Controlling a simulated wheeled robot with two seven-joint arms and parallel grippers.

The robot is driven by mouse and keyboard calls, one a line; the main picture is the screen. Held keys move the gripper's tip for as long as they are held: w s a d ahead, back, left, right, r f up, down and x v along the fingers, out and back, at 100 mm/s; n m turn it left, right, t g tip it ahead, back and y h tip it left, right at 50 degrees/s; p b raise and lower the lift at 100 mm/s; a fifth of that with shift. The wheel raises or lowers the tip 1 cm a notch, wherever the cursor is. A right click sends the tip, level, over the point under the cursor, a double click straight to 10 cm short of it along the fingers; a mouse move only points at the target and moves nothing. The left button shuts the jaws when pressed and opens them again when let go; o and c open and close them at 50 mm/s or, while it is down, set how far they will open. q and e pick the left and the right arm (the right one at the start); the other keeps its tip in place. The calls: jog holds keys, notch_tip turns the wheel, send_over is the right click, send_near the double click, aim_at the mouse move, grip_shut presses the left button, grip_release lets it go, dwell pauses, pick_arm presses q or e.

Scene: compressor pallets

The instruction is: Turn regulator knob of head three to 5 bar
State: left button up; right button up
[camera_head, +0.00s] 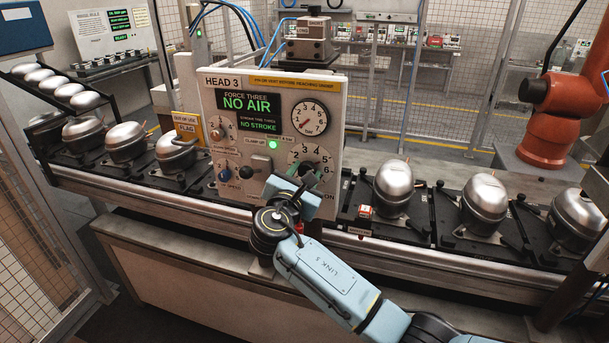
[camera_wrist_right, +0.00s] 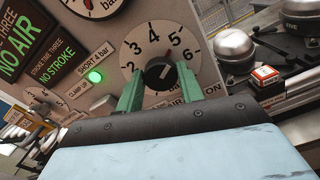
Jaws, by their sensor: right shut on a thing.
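The HEAD 3 panel (camera_head: 235,85) stands mid-view in the head view. Its display (camera_head: 247,104) reads "FORCE THREE NO AIR" and "NO STROKE". The round gauge (camera_head: 308,117) has its needle toward the lower left. The regulator dial (camera_wrist_right: 140,60), numbered up to 6, surrounds a dark regulator knob (camera_wrist_right: 160,73) in the right wrist view. My left gripper is out of view.
A lit green lamp (camera_head: 273,145) and small knobs sit left of the dial. A yellow flag tag (camera_head: 187,126) stands left of the panel. Silver compressors (camera_head: 395,186) on black pallets line the conveyor on both sides. An orange robot arm (camera_head: 553,110) stands at right.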

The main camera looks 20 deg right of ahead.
jog(key=shift+f, duration=0.1)
jog(key=o, duration=1)
jog(key=b+v, duration=0.1)
jog(key=v, duration=1.2)
jog(key=shift+s, duration=0.2)
jog(key=shift+a, duration=0.15)
